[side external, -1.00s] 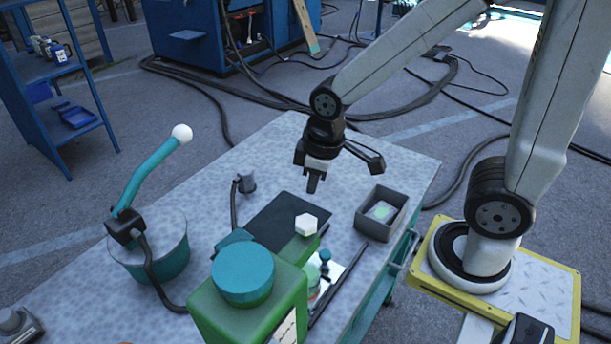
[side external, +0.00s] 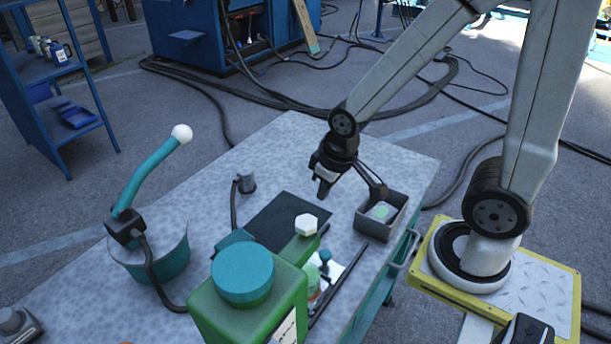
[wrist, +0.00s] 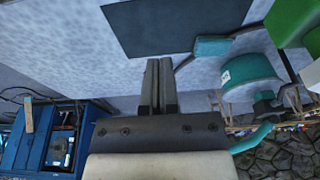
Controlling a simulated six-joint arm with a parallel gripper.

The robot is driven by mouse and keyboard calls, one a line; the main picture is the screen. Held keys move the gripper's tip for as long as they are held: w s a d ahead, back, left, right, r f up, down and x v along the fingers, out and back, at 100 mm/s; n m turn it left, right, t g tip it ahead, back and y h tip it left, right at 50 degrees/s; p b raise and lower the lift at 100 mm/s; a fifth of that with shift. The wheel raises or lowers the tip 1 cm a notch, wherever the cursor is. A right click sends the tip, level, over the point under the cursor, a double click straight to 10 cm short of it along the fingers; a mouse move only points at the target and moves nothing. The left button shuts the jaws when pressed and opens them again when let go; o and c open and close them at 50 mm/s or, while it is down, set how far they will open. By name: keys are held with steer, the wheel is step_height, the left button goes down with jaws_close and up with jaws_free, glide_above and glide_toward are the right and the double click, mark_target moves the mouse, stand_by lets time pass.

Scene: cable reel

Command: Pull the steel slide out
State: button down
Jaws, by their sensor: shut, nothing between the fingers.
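I cannot pick out the steel slide with certainty in either view. A small white assembly with a teal knob (side external: 325,256) is partly hidden behind the green machine (side external: 250,300) with its teal round cap. A dark thin bar (side external: 338,286) lies beside it on the table. My gripper (side external: 323,193) is shut and empty, above the table just beyond the black mat (side external: 285,220) and left of the grey box. In the wrist view my gripper's fingers (wrist: 159,65) are together, pointing toward the bare table near the mat (wrist: 170,25).
The grey open box (side external: 366,217) holds a pale green item. A teal bucket (side external: 165,262) and a curved teal lever with a white ball (side external: 181,134) stand at the left. The far table surface is clear.

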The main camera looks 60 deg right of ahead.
steer(key=c, duration=1.3)
jaws_free()
steer(key=o, duration=0.7)
steer(key=n+g+h, duration=0.1)
steer(key=n+g, duration=0.3)
steer(key=g, duration=0.3)
glide_toward(325, 253)
steer(key=shift+s+a+f, duration=0.1)
steer(key=shift+s+f, duration=0.05)
steer(key=shift+f, duration=0.1)
steer(key=shift+f, duration=0.1)
steer(key=shift+x, duration=3.9)
jaws_close()
